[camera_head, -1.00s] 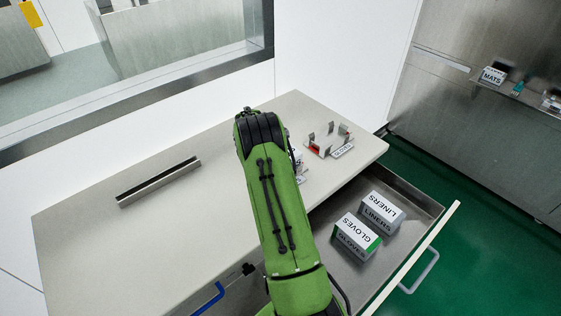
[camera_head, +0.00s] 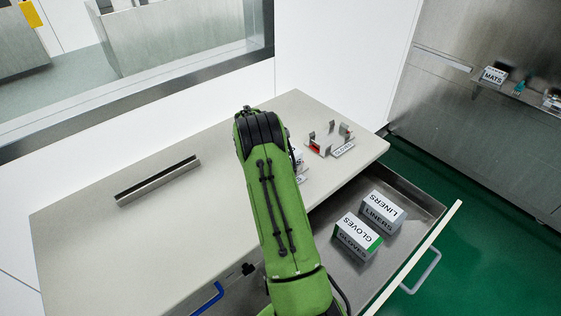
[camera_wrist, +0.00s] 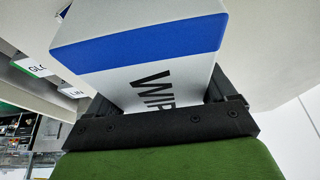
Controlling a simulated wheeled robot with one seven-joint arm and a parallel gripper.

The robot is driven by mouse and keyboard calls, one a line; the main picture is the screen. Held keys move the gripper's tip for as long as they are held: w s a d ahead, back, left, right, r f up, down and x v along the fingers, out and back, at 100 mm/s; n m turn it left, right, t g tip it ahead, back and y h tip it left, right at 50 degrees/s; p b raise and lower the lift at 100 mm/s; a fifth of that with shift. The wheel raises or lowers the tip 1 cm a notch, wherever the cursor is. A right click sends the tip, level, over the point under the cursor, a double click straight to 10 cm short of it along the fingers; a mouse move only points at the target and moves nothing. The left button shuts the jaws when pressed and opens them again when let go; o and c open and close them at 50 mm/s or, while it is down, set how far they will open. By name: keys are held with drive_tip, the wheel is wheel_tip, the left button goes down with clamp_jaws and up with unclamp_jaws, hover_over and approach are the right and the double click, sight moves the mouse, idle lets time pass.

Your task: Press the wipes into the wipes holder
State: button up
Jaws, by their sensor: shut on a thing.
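The wipes box (camera_wrist: 140,50) is white with a blue stripe and part of the word "WIPES" showing. It fills the wrist view between the two fingers of my gripper (camera_wrist: 163,94), which is shut on it. In the head view my green arm hides the gripper and nearly all of the box. A pale surface lies close behind the box in the wrist view; whether the box touches it I cannot tell. The wipes holder cannot be made out in either view; my arm covers that part of the worktop.
A holder with upright metal tabs and a "GLOVES" label (camera_head: 343,150) stands right of my arm on the worktop (camera_head: 100,225). A metal channel (camera_head: 158,181) lies at left. The open drawer (camera_head: 412,201) holds a gloves box (camera_head: 357,237) and a liners box (camera_head: 382,212).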

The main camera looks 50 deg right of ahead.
drive_tip(key=shift+f, duration=0.15)
idle(0.6)
drive_tip(key=o, duration=1.1)
drive_tip(key=v, duration=1.5)
drive_tip(key=shift+s+a+r, duration=0.1)
drive_tip(key=shift+a+r, duration=0.1)
drive_tip(key=shift+r, duration=0.15)
